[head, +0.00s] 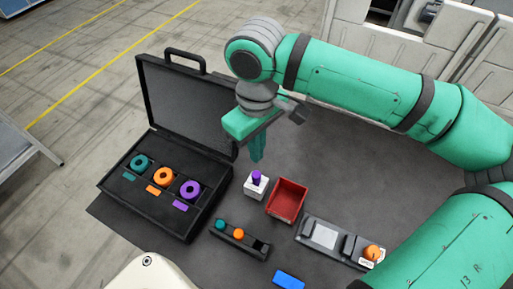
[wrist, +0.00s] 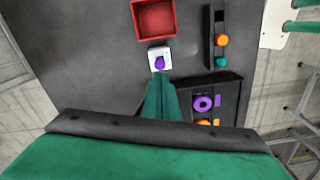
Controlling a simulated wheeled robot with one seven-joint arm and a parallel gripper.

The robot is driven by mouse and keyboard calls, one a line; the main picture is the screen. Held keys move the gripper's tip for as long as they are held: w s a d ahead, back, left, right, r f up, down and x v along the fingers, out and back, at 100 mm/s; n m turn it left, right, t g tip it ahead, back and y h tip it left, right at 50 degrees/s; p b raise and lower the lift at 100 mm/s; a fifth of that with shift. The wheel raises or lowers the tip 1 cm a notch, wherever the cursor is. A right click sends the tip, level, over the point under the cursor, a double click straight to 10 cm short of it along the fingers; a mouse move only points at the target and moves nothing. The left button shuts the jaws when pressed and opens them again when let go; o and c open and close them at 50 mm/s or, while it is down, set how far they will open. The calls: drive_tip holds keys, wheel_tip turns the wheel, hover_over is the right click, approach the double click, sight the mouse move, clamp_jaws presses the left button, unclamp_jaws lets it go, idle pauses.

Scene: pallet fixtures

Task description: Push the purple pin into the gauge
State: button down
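The purple pin (head: 256,175) stands upright in the top of a small white block (head: 254,188), which looks like the gauge. Part of the pin shows above the block. In the wrist view the pin (wrist: 159,63) is on the white block (wrist: 158,53), just beyond my fingertips. How deep the pin sits is hidden inside the block.
A red bin (head: 287,200) stands right of the block. An open black case (head: 150,205) with teal, orange and purple rings lies left. A black rack (head: 238,241) holds a teal and an orange piece. A grey fixture (head: 330,240) and a blue block (head: 288,280) are nearer.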

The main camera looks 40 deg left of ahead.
sight(256, 174)
drive_tip(key=shift+f, duration=3.25)
drive_tip(key=shift+f, duration=0.6)
wheel_tip(256, 174, up, 8)
